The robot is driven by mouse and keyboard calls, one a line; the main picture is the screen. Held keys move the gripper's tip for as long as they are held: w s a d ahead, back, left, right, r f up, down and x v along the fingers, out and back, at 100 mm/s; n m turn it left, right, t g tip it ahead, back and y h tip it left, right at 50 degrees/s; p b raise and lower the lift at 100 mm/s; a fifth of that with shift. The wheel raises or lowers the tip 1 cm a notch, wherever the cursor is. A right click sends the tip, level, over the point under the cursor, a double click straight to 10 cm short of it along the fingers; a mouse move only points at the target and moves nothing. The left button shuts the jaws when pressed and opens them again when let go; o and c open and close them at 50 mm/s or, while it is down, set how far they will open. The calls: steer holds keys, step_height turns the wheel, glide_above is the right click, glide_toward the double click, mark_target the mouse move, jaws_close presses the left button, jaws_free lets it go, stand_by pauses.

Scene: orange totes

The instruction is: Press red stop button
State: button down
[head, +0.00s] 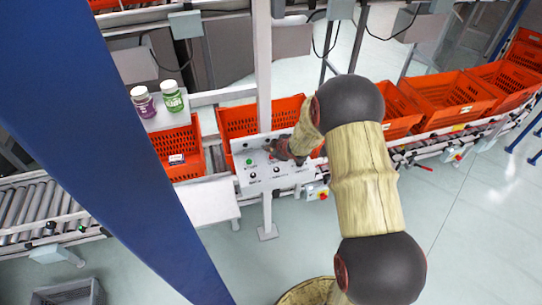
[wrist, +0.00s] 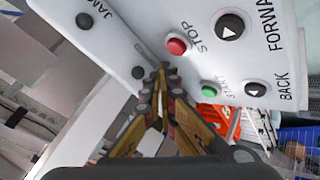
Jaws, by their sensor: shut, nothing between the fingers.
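The red stop button (wrist: 176,46) sits on the white control panel (wrist: 130,40), beside the printed word STOP in the wrist view. My gripper (wrist: 162,68) is shut and empty, its fingertips together just below and left of the red button in that picture. I cannot tell whether the tips touch the panel. In the head view my gripper (head: 272,148) is over the upper part of the control panel (head: 262,182), and the red stop button cannot be made out there.
A green START button (wrist: 209,88) and black FORWARD (wrist: 230,27) and BACK (wrist: 255,89) buttons are close to the red one. Orange totes (head: 183,146) stand on the conveyor behind and beside the panel. A blue post (head: 110,120) crosses the head view at left.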

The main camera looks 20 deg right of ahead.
steer(key=shift+r+p, duration=1.6)
steer(key=shift+r, duration=0.5)
